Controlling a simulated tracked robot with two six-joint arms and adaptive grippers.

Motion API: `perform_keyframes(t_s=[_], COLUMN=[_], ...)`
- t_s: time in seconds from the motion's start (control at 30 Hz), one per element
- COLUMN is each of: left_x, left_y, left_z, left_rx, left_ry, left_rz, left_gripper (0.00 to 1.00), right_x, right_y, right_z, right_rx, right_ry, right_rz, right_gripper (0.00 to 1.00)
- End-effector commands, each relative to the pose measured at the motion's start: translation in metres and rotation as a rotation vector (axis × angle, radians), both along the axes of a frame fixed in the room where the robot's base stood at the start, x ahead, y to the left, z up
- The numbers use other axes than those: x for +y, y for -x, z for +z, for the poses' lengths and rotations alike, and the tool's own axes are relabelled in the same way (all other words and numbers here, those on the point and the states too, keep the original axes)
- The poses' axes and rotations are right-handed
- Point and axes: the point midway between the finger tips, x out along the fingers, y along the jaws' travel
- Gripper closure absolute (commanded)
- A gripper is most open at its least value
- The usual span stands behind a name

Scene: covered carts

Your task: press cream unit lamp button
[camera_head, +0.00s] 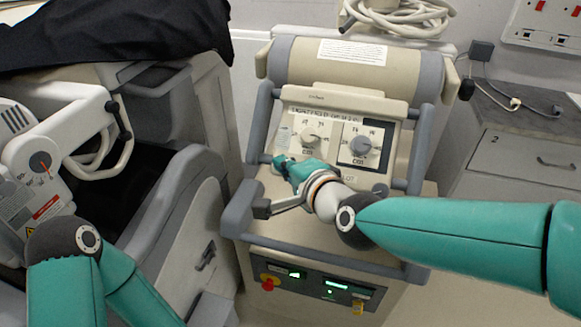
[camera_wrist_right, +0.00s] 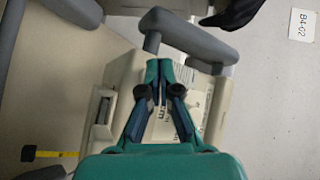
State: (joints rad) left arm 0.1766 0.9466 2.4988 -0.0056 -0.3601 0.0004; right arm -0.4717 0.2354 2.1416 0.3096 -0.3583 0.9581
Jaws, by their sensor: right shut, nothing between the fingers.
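The cream unit (camera_head: 345,98) stands in the middle of the head view, with two large dials on its upper panel. My right gripper (camera_head: 281,161) reaches in from the right, at the left side of that panel just below the left dial (camera_head: 310,135). Its fingers are shut and empty; in the wrist view the fingertips (camera_wrist_right: 158,65) lie close together over the cream housing (camera_wrist_right: 120,85). Whether they touch the panel I cannot tell. I cannot pick out the lamp button for sure; the gripper and arm cover part of the panel. My left gripper is out of view.
Grey rails (camera_head: 262,112) frame the cream unit's sides. A lower panel (camera_head: 315,283) carries green displays and a red-yellow knob. A grey-white unit (camera_head: 190,190) under black cloth (camera_head: 120,35) stands close on the left. A drawer cabinet (camera_head: 530,150) stands at right.

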Motion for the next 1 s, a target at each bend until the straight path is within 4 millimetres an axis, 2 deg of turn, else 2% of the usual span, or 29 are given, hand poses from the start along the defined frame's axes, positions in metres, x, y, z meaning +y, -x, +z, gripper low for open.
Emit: perform_keyframes(t_s=[1.0], left_x=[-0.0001], left_y=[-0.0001], left_z=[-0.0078], left_rx=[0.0], left_ry=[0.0], left_rz=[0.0], left_gripper=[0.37], right_x=[-0.001], right_y=[-0.0041], right_z=[-0.0046], right_rx=[0.001], right_ry=[0.0], right_rz=[0.001], right_gripper=[1.0])
